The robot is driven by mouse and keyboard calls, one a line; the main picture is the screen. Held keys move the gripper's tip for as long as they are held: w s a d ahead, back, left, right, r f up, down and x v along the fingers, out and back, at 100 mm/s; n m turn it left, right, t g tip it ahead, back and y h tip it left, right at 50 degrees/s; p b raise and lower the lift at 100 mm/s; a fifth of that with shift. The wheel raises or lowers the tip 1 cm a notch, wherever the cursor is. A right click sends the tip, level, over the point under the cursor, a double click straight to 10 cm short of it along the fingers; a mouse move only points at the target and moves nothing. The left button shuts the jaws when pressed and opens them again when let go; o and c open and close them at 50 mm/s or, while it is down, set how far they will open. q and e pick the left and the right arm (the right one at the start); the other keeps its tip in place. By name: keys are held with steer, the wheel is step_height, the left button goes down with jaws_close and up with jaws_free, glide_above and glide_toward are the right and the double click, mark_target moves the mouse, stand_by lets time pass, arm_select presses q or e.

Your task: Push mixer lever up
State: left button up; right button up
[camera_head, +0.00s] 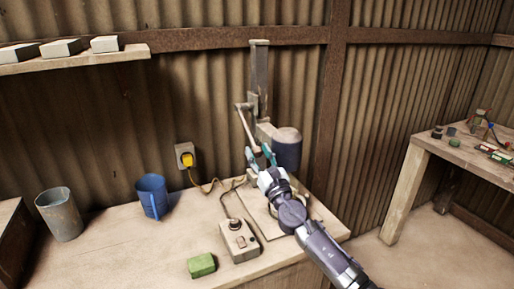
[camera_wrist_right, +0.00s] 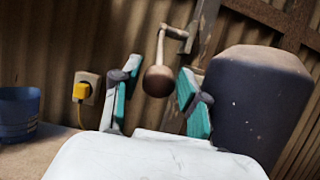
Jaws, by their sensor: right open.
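The mixer (camera_head: 287,148) stands at the back of the workbench, with a tall column (camera_head: 259,75) and a dark blue motor body, which also shows in the wrist view (camera_wrist_right: 255,100). Its lever (camera_head: 246,128) hangs down from a pivot on the column's left side. In the wrist view the lever's round brown knob (camera_wrist_right: 158,81) points down. My right gripper (camera_head: 258,154) is open, with its teal-padded fingers (camera_wrist_right: 160,88) to the left and right of the knob. The knob appears between the fingertips without visible contact; its exact depth is unclear. My left gripper is out of view.
A control box (camera_head: 239,241) and a green block (camera_head: 202,265) lie at the bench front. A blue cup (camera_head: 153,196) and a grey bucket (camera_head: 60,214) stand left. A yellow plug (camera_head: 187,160) sits in the wall socket. A second table (camera_head: 462,155) stands right.

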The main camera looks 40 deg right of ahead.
steer(key=shift+w+d+r, duration=0.1)
steer(key=shift+w+r, duration=0.1)
steer(key=shift+w, duration=0.4)
jaws_close()
steer(key=shift+r, duration=0.1)
